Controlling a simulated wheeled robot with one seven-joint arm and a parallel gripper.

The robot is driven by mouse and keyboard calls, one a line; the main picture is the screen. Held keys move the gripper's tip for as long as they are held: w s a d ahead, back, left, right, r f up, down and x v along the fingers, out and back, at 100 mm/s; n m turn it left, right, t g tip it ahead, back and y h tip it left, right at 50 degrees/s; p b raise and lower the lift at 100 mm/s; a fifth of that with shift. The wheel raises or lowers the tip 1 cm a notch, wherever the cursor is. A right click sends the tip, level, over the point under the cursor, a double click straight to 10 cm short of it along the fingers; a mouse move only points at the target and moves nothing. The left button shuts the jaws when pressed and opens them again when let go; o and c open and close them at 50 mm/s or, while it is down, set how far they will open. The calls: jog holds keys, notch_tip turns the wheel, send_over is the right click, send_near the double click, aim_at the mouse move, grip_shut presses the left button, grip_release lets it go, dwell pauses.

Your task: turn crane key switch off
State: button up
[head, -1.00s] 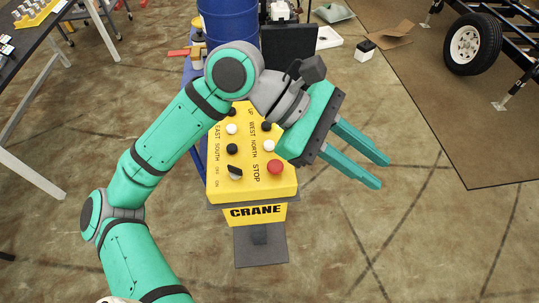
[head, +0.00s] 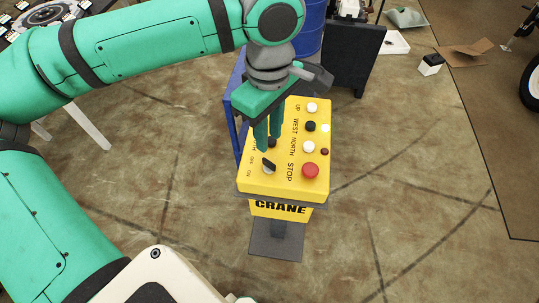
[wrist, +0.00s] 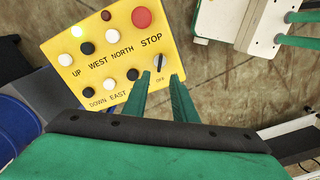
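The crane key switch (head: 268,168) is a small black lever on a light round base, at the lower left of the yellow crane panel (head: 285,186). The OFF and ON letters are beside it. In the wrist view the key switch (wrist: 160,63) shows just beyond my fingertips, in line with the gap between them. My gripper (head: 269,143) points down over the panel's left side, just behind the switch. In the wrist view my gripper (wrist: 160,75) is open and its two fingers have nothing between them. I cannot tell whether the fingertips touch the panel.
The red STOP button (head: 310,170) is right of the switch. White and black buttons line the panel, and a small pale light (head: 325,128) glows at its right edge. A blue barrel (head: 310,30) stands behind. The floor right of the panel is clear.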

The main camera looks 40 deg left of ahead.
aim_at(269, 162)
notch_tip(269, 162, down, 10)
jog(key=shift+r, duration=0.2)
jog(key=shift+c, duration=0.3)
jog(key=shift+d, duration=0.1)
grip_shut()
